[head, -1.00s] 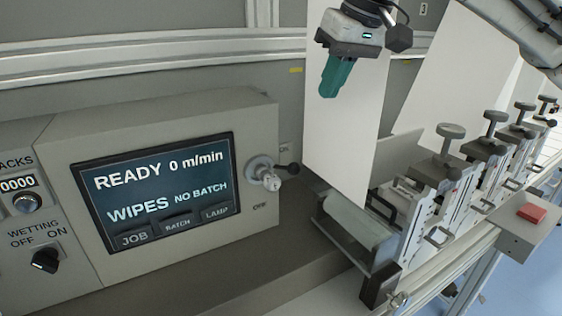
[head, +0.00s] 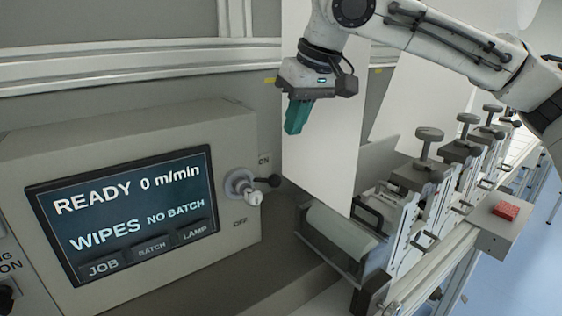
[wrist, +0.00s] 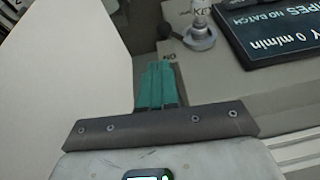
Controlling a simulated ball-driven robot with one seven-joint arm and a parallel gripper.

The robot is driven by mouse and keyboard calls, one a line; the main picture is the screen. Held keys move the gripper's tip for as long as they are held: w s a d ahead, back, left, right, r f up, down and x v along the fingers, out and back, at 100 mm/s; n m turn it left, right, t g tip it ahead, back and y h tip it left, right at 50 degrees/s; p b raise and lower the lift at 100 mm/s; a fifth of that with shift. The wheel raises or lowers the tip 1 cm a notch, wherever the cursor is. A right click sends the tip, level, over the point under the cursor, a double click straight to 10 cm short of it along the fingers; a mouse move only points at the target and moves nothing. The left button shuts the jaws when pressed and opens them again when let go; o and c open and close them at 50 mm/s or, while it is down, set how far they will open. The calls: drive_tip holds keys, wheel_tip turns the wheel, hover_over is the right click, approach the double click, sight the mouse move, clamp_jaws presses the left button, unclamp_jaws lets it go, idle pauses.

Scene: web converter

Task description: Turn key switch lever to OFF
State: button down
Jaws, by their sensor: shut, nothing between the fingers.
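The key switch (head: 241,187) is on the right side of the grey control box, beside the screen. Its black-knobbed lever (head: 268,182) points right, between the ON label (head: 264,160) above and the OFF label (head: 240,222) below. A key-like silver piece sticks out of the switch. My gripper (head: 293,130) is shut and empty, with teal fingers pointing down, above and right of the switch and apart from it. In the wrist view the shut fingers (wrist: 158,70) point toward the switch (wrist: 199,35), whose black knob (wrist: 164,30) shows at its left.
The screen (head: 125,215) reads READY, 0 m/min, WIPES, NO BATCH. A white web sheet (head: 325,120) hangs just behind and right of my gripper. A roller (head: 340,232), several clamp knobs and a red button (head: 506,210) lie to the right.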

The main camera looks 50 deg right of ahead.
drive_tip(key=x, duration=0.9)
drive_tip(key=shift+s+a+f+p, duration=0.1)
drive_tip(key=shift+a+f+p, duration=0.3)
drive_tip(key=shift+f, duration=0.05)
drive_tip(key=shift+s+d+f+y, duration=0.1)
drive_tip(key=shift+d+y, duration=0.05)
drive_tip(key=shift+y, duration=0.15)
